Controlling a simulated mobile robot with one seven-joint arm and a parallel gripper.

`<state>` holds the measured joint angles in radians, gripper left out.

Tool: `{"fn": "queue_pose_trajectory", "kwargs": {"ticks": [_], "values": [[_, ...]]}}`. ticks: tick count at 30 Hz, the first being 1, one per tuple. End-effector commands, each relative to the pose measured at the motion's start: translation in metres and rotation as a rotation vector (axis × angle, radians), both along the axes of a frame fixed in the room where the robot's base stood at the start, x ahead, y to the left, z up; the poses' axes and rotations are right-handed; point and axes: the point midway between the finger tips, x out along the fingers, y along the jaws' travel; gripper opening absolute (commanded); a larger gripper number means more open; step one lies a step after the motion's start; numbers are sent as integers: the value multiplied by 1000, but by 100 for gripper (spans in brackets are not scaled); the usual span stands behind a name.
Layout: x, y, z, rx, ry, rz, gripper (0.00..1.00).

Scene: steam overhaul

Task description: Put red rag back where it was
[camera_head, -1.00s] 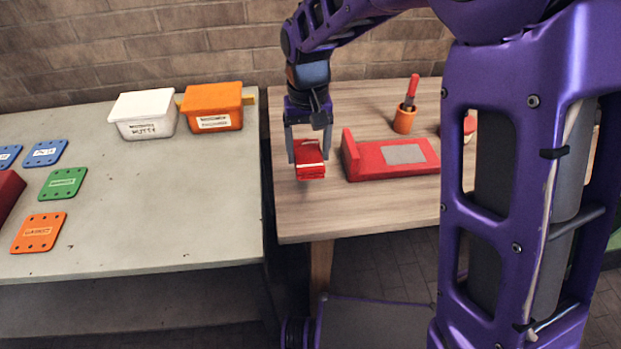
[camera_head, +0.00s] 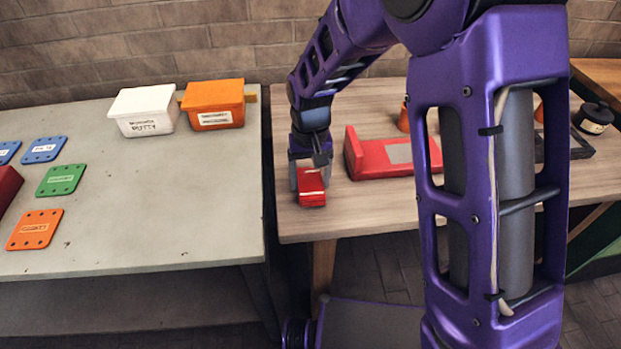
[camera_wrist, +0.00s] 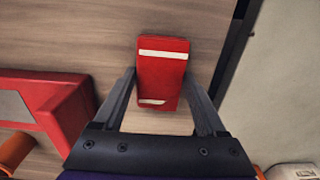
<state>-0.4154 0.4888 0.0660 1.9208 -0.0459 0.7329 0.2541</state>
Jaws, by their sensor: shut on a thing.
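The red rag (camera_head: 312,188) is a folded red block with pale stripes, near the left front part of the wooden table. My gripper (camera_head: 309,182) points down over it and is shut on it. In the wrist view the rag (camera_wrist: 161,78) sits between the two fingers of my gripper (camera_wrist: 163,90), with wood grain behind it. The rag is at or just above the table top; I cannot tell whether it touches.
A red tray-like holder (camera_head: 371,166) with a grey panel stands right of the rag. Left across a narrow gap is a grey table (camera_head: 160,200) with a white putty tub (camera_head: 144,112), an orange tub (camera_head: 213,107) and several coloured plates. Wood in front of the rag is clear.

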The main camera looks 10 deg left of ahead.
Motion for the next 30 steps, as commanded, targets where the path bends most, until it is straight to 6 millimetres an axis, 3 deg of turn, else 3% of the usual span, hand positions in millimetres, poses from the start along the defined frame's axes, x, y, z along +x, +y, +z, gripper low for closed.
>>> {"fn": "queue_pose_trajectory", "kwargs": {"ticks": [6,7,11,21,30], "values": [[0,0,-4,0,0,0,22],[0,0,-3,0,0,0,78],[0,0,-3,0,0,0,100],[1,0,5,1,-2,0,100],[1,0,65,2,-5,0,100]]}}
